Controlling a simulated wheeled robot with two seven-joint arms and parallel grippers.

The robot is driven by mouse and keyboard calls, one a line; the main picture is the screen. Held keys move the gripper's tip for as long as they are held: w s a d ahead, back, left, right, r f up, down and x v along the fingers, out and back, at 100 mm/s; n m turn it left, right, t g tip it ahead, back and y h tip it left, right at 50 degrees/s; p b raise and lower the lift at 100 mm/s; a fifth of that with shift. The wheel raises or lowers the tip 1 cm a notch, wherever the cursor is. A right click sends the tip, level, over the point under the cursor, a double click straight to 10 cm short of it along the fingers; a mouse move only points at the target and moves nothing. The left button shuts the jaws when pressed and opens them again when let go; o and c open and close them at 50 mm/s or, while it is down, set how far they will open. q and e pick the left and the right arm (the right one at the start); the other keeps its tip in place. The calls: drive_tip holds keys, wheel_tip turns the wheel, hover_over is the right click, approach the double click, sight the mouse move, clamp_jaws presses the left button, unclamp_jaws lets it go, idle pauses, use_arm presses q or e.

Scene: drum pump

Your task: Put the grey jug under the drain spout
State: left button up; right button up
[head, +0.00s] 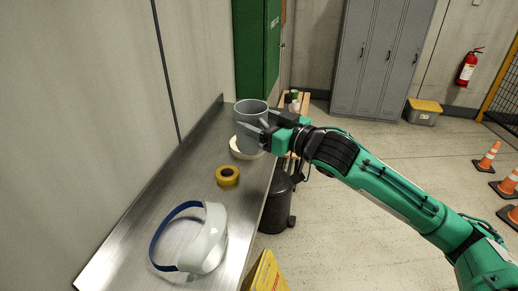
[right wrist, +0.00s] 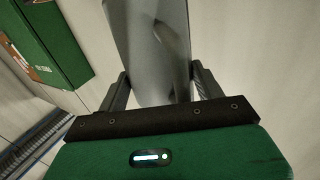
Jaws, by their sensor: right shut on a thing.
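The grey jug (head: 250,112) is in my right gripper (head: 262,132), over the far part of the steel bench (head: 190,200). The gripper's fingers are on either side of the jug, and it looks roughly upright. In the right wrist view the jug (right wrist: 150,50) stands between the two fingers of the right gripper (right wrist: 158,88). I cannot tell whether the jug's base touches anything. No drain spout can be made out in these views. My left gripper is not in view.
A white roll (head: 240,150) lies just below the jug on the bench. A yellow tape roll (head: 228,176) and a face shield (head: 205,240) lie nearer. A green cabinet (head: 258,45) stands behind. A dark bin (head: 276,207) stands on the floor beside the bench.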

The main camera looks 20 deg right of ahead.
sight(260, 150)
wheel_tip(260, 150, down, 4)
drive_tip(key=shift+s+f+p, duration=0.1)
drive_tip(key=shift+p, duration=0.35)
drive_tip(key=shift+f, duration=0.7)
wheel_tip(260, 150, down, 3)
drive_tip(key=shift+p, duration=0.55)
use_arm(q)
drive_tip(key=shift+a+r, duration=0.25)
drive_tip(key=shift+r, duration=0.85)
use_arm(e)
drive_tip(key=shift+f, duration=0.1)
drive_tip(key=shift+f, duration=0.1)
drive_tip(key=o, duration=1)
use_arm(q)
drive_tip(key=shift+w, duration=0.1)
